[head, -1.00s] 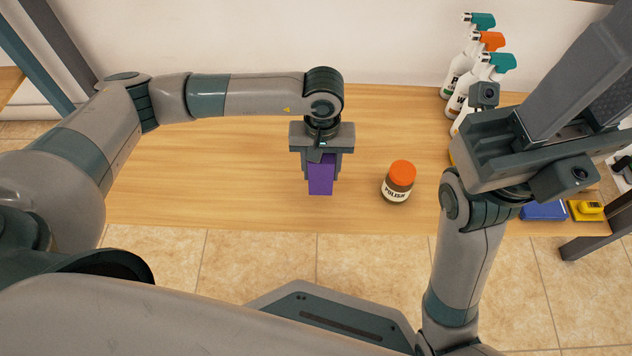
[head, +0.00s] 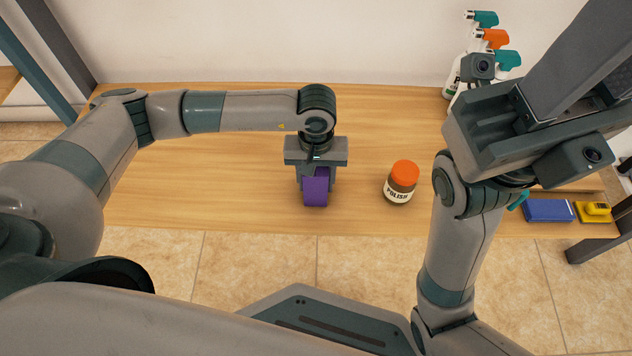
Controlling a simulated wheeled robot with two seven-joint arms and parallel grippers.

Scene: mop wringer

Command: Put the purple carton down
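The purple carton (head: 315,190) is in my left gripper (head: 317,179), near the front of the wooden table, left of the polish jar. The fingers lie along both sides of the carton. From above I cannot tell whether the carton's bottom touches the tabletop. My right gripper (head: 530,120) is at the right, above the table; its fingertips are not clearly seen and I cannot tell whether it is open or shut.
A polish jar (head: 402,183) with an orange lid stands on the wooden table (head: 220,180). Several spray bottles (head: 476,45) stand at the back right, partly hidden by my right arm. A blue sponge-like block (head: 548,211) and a yellow item (head: 593,212) lie at the right front. The table's left is clear.

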